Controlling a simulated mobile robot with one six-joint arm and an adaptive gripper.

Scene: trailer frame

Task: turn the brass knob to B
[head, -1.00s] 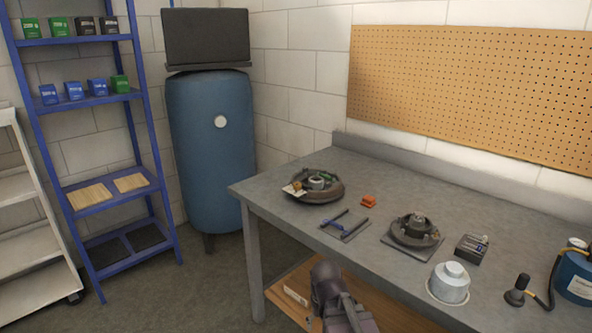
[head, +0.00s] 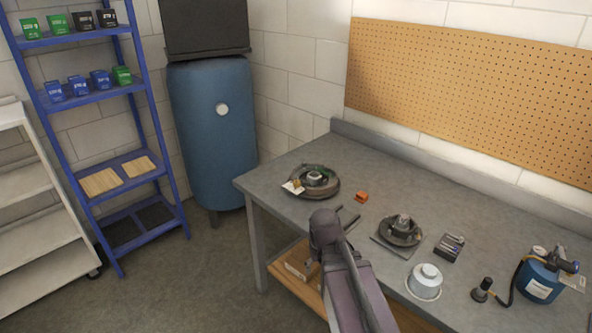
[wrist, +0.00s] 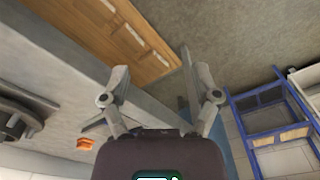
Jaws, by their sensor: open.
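I cannot make out a brass knob or a letter B in either view. My gripper (wrist: 157,74) is open and empty in the wrist view, with its two fingers spread apart. In the head view my arm rises over the front edge of the bench (head: 283,196), and its dark end hides part of the bench top. A brake drum assembly (head: 325,188) with a light tag lies at the bench's far left. A second hub assembly (head: 402,230) sits on a dark plate to the right of my arm.
A small orange block (head: 361,197) lies between the hubs. A black box (head: 450,247), a white round canister (head: 425,280), a dark upright fitting (head: 483,288) and a blue bottle (head: 540,279) stand to the right. A blue shelf rack (head: 112,167) and blue tank (head: 213,140) stand left.

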